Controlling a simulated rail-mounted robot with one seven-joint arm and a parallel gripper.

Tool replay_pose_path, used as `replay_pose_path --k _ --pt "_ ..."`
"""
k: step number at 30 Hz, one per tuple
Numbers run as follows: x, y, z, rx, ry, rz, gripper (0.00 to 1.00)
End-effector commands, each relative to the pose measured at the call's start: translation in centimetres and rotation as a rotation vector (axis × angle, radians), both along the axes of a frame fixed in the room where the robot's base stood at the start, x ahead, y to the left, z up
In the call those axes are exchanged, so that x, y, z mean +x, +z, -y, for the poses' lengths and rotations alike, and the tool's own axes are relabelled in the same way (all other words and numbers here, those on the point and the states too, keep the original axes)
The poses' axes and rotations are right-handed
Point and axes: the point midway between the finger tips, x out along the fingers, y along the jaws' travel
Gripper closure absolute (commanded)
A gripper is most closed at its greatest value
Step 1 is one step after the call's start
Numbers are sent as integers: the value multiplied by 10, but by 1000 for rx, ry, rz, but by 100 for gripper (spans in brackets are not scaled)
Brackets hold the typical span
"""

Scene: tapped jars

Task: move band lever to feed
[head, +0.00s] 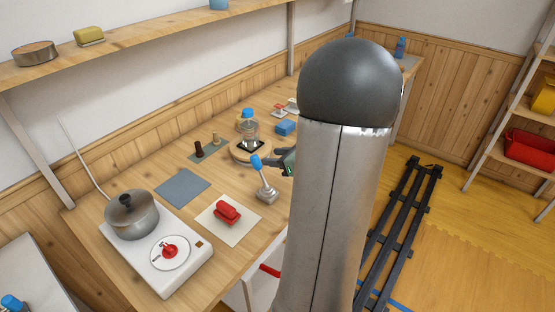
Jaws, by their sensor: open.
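A lever with a blue knob (256,162) on a grey stem and small metal base (267,195) stands on the wooden table; I take it for the band lever. It leans to the left. No feed mark is readable. My gripper (278,157) is just right of the knob, with dark fingers pointing left toward it. It is open, with nothing seen between the fingers. I cannot tell whether it touches the knob. My grey arm hides the rest of the gripper and part of the table behind it.
A red object (228,212) lies on a pale mat in front. A pot (131,215) is on a white hotplate (193,272) at left. A grey mat (182,188) is bare.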

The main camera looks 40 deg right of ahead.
Motion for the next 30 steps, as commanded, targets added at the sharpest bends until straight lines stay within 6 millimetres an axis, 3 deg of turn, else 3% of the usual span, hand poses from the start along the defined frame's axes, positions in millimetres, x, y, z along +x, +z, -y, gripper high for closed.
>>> replay_pose_path --k 26,30 --pt "63 -31 -13 -1 4 -1 60" --pt "64 -31 -12 -2 2 -1 60"
